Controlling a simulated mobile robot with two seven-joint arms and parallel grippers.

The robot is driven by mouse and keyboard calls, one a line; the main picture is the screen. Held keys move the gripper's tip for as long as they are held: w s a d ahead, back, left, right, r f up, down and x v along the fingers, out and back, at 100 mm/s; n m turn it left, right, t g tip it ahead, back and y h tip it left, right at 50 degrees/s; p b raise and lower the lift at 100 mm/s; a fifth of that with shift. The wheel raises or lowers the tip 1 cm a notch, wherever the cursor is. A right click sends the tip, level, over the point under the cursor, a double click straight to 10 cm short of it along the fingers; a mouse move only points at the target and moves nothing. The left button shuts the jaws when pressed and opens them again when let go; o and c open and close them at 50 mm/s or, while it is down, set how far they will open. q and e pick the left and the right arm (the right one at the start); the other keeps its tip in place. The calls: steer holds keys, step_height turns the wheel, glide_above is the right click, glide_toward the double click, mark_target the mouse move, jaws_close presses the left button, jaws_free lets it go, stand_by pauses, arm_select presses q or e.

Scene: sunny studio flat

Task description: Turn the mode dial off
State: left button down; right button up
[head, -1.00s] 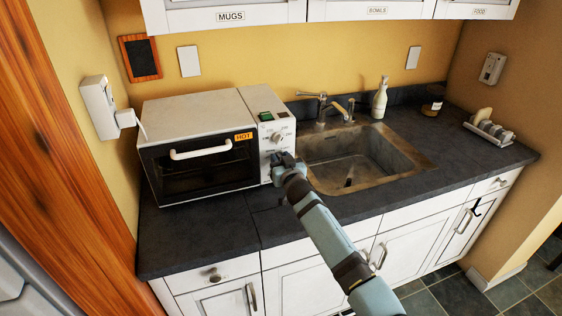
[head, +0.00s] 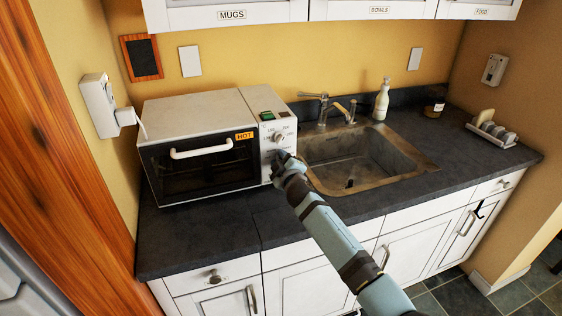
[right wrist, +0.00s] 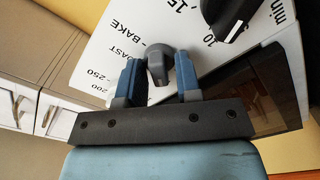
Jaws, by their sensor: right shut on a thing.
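The toaster oven (head: 195,110) stands on the counter left of the sink, with a white control panel on its right side. My right gripper (head: 279,158) is at this panel, below the upper temperature dial (head: 277,137). In the right wrist view its two blue fingers stand on either side of the grey mode dial (right wrist: 159,64), and it is shut on it. The words BAKE and a partly hidden "...AST" are printed beside this dial. My gripper hides the mode dial and lower panel in the head view. My left gripper is not in view.
A black timer knob (right wrist: 228,16) with minute marks sits close by on the panel. The oven door handle (head: 201,149) and a HOT label (head: 244,136) are left of the panel. The sink (head: 362,160) and faucet (head: 335,108) are right of it.

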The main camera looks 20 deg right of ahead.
steer(key=shift+f+n, duration=0.15)
steer(key=shift+n, duration=3.45)
steer(key=o, duration=0.6)
steer(key=shift+s, duration=0.1)
steer(key=s, duration=1.3)
steer(key=shift+s+d, duration=0.2)
steer(key=shift+s, duration=0.1)
